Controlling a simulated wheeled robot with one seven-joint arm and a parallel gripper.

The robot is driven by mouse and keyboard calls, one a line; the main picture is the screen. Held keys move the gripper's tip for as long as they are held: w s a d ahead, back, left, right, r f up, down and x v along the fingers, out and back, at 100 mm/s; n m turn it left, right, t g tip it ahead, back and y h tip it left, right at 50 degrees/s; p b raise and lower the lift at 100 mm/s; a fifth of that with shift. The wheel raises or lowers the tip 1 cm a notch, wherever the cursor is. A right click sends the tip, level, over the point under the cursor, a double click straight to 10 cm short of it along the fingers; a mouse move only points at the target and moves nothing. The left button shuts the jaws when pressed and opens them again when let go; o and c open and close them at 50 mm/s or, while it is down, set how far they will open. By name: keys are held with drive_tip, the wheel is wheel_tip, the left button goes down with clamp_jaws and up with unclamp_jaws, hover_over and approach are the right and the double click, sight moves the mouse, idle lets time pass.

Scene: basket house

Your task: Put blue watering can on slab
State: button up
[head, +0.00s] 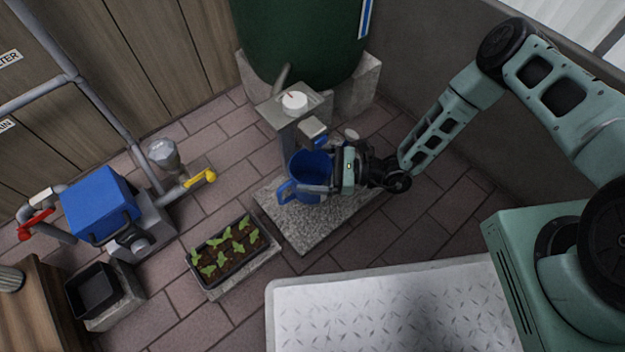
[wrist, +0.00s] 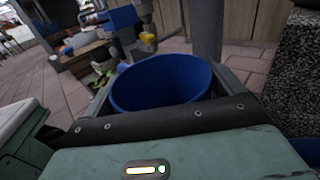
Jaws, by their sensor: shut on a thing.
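The blue watering can (head: 308,164) is upright at the grey stone slab (head: 302,236), over its back part and beside a grey post. Whether its base touches the slab or hangs just above it I cannot tell. My gripper (head: 318,187) reaches in from the right and is shut on the can. In the wrist view the can's open round rim (wrist: 160,84) sits between my two fingers. Its handle sticks out to the left in the head view, and my gripper hides part of its right side.
A tap post with a white-knobbed top (head: 294,102) stands close behind the can, in front of a green barrel (head: 300,40). A seedling tray (head: 228,250) lies left of the slab. A blue pump (head: 100,205) and yellow-handled valve (head: 200,178) are further left. The slab's front is bare.

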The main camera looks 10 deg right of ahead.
sight(312, 176)
drive_tip(key=shift+f+b, duration=1.05)
drive_tip(key=shift+f, duration=0.8)
drive_tip(key=shift+f, duration=0.15)
drive_tip(key=o, duration=1)
drive_tip(key=shift+d+r, duration=0.15)
drive_tip(key=shift+r, duration=0.1)
drive_tip(key=s+d+p, duration=0.2)
drive_tip(key=d+p, duration=0.2)
drive_tip(key=d, duration=0.7)
drive_tip(key=shift+s+d+p, duration=0.15)
drive_tip(key=shift+d+p, duration=0.1)
drive_tip(key=shift+p, duration=0.05)
drive_tip(key=shift+f, duration=0.1)
